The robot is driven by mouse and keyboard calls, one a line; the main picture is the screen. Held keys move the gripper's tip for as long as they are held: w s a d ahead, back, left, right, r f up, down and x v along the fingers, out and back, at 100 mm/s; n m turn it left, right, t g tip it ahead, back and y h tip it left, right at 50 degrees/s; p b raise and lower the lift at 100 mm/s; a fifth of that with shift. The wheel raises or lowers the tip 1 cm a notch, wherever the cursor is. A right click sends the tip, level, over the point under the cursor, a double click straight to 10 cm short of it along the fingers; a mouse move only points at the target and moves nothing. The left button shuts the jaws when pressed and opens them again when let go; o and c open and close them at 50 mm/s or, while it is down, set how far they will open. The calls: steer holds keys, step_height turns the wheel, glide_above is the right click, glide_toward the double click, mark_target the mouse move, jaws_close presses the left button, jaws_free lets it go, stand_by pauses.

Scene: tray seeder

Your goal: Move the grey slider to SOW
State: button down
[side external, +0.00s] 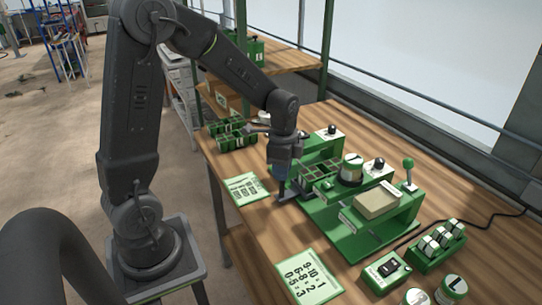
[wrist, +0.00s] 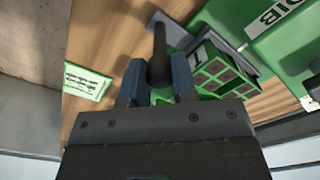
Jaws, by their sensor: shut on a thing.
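The green tray seeder (side external: 345,240) stands on the wooden bench. At its left end a flat grey piece (side external: 290,197), which looks like the slider, sticks out over the bench. My gripper (side external: 281,176) points down just above it. In the wrist view, the slider's dark rounded knob (wrist: 159,72) stands between the two fingers of my gripper (wrist: 158,85), which are shut on it. A DIB label (wrist: 268,15) shows on the machine. I cannot make out a SOW mark in either view. The fingertip contact is hidden in the side view.
A green cell tray (side external: 312,172) sits in the machine close to my gripper. A printed card (side external: 246,188) lies to the left, and a number card (side external: 308,277) in front. A green lever (side external: 408,170) rises at the right end. Another cell tray (side external: 232,133) stands behind.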

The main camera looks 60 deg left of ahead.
steer(key=d, duration=1)
steer(key=shift+d, duration=0.25)
steer(key=c, duration=0.9)
jaws_free()
step_height(320, 180, up, 14)
steer(key=s+n+t, duration=0.5)
steer(key=s+n, duration=0.4)
steer(key=s, duration=0.5)
steer(key=shift+s+r+t, duration=0.15)
steer(key=shift+r+t, duration=0.05)
steer(key=shift+t, duration=0.1)
